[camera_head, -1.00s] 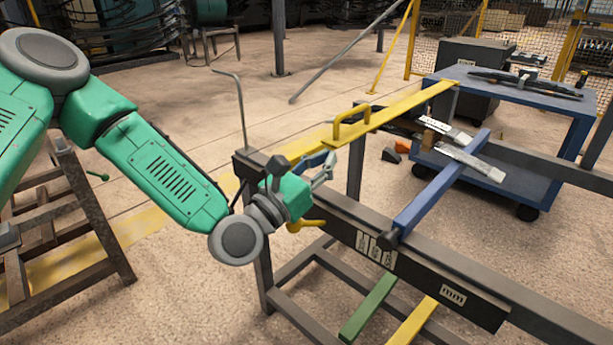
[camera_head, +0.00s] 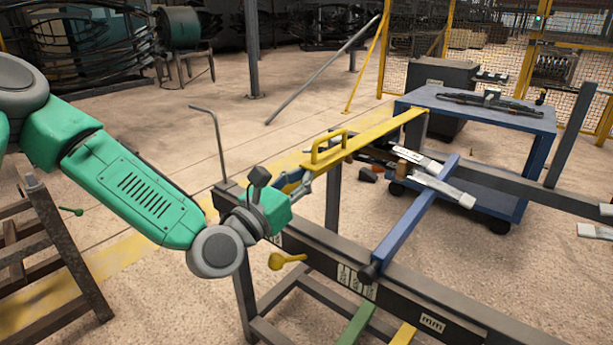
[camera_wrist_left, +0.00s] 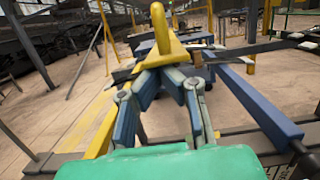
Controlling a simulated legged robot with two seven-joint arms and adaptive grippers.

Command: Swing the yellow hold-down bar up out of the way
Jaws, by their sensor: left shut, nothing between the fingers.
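The yellow hold-down bar (camera_head: 378,131) lies low across the top of the rack, sloping gently, with a raised yellow handle (camera_head: 328,147) on it. My left gripper (camera_head: 304,184) is shut and empty, close to the near side of the bar and below the handle in the head view. In the left wrist view, the blue fingertips (camera_wrist_left: 160,82) converge in front of the bar, with the handle (camera_wrist_left: 160,28) just beyond them. Whether the fingers touch the bar cannot be told. My right gripper is not in view.
A blue bar (camera_head: 410,220) crosses the dark rack rail (camera_head: 330,258). A yellow knob (camera_head: 287,261) sits below my left gripper, and a thin bent rod (camera_head: 212,140) stands left of it. A blue cart (camera_head: 540,120) stands behind.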

